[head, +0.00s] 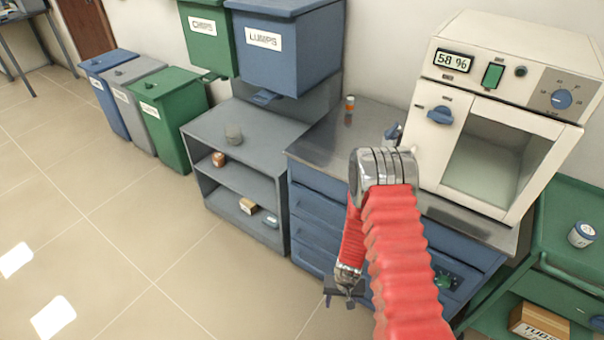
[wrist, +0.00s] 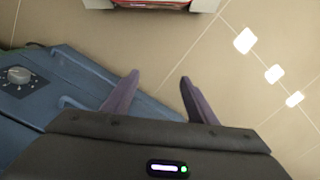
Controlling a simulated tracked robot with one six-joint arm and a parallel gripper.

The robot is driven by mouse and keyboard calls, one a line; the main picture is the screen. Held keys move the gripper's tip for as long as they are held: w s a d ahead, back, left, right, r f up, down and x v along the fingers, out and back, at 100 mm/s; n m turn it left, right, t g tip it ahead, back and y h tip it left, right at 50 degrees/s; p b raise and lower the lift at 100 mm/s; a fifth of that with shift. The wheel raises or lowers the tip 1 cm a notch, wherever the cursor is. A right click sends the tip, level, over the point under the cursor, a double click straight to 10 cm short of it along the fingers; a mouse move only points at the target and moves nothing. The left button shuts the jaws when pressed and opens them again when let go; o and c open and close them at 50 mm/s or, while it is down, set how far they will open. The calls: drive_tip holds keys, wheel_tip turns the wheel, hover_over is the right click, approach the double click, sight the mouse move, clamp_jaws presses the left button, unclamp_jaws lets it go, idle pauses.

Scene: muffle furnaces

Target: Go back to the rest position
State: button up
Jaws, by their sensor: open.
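My gripper (head: 345,294) hangs low in front of the blue drawer cabinet in the head view, pointing down beside my red-sleeved arm. The arm hides part of the cabinet front and the lower left of the furnace.
A white furnace (head: 440,178) showing "58 %" stands on the metal-topped blue cabinet (head: 306,198). Left are a grey shelf (head: 207,135), CHIPS (head: 207,50) and LUMPS (head: 300,68) bins, and floor bins. A green cart (head: 572,198) stands right. The left floor (head: 120,240) is clear.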

wheel_tip(320, 180, up, 27)
drive_tip(key=s+a+g, duration=0.1)
drive_tip(key=s, duration=0.2)
drive_tip(key=s+d+r+t, duration=0.1)
drive_tip(key=s+r, duration=0.3)
drive_tip(key=r, duration=0.6)
drive_tip(key=s+d+r+t, duration=0.1)
drive_tip(key=s+r+t, duration=0.2)
drive_tip(key=r, duration=0.8)
drive_tip(key=s+d+r+n+t, duration=0.1)
drive_tip(key=s+r, duration=0.4)
drive_tip(key=r, duration=0.5)
drive_tip(key=shift+s+d+r+t, duration=0.25)
drive_tip(key=shift+d+t, duration=0.15)
drive_tip(key=shift+t, duration=0.5)
drive_tip(key=shift+c, duration=0.5)
